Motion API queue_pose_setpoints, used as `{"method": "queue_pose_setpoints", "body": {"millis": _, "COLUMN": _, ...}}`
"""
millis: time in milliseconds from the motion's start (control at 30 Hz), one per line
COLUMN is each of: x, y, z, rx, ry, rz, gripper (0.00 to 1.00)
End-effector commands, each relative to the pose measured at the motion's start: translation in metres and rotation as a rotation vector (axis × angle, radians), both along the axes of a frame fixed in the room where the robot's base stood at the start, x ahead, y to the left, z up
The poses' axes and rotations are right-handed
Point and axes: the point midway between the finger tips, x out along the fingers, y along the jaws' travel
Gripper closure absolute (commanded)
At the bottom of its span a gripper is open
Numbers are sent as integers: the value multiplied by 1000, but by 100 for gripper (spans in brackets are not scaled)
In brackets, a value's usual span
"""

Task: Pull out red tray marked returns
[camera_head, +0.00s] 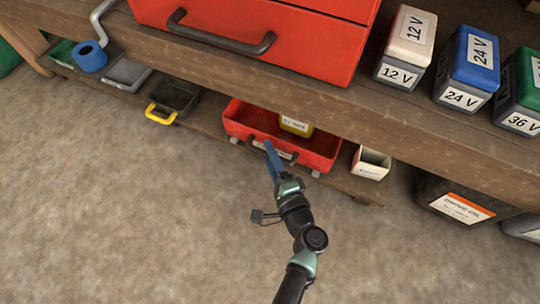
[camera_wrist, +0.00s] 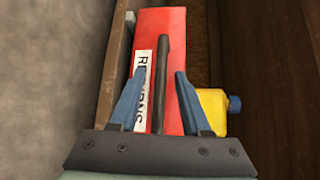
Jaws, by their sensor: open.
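The red tray (camera_head: 318,160) sits on the low shelf under the bench, with a dark bar handle on its front. In the wrist view the tray's red front (camera_wrist: 172,30) carries a white label reading RETURNS (camera_wrist: 143,98). The dark handle (camera_wrist: 163,60) runs upright in that picture, between my two blue fingers. My gripper (camera_wrist: 160,76) is open, with one finger on each side of the handle, apart from it. In the head view my gripper (camera_head: 270,150) is at the tray's front and hides part of the handle.
A yellow container (camera_head: 296,125) stands in the tray. A black bin with a yellow handle (camera_head: 172,100) is left of it on the shelf, a small white box (camera_head: 371,162) right. The bench with a red drawer unit (camera_head: 270,40) overhangs. Floor in front is clear.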

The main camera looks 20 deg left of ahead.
Motion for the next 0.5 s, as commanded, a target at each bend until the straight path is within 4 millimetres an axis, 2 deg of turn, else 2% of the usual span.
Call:
{"method": "queue_pose_setpoints", "body": {"millis": 133, "x": 0, "y": 0, "z": 0, "rx": 0, "ry": 0, "rz": 0, "gripper": 53}}
{"method": "queue_pose_setpoints", "body": {"millis": 400, "x": 0, "y": 0, "z": 0, "rx": 0, "ry": 0, "rz": 0, "gripper": 100}}
{"method": "queue_pose_setpoints", "body": {"millis": 500, "x": 0, "y": 0, "z": 0, "rx": 0, "ry": 0, "rz": 0, "gripper": 100}}
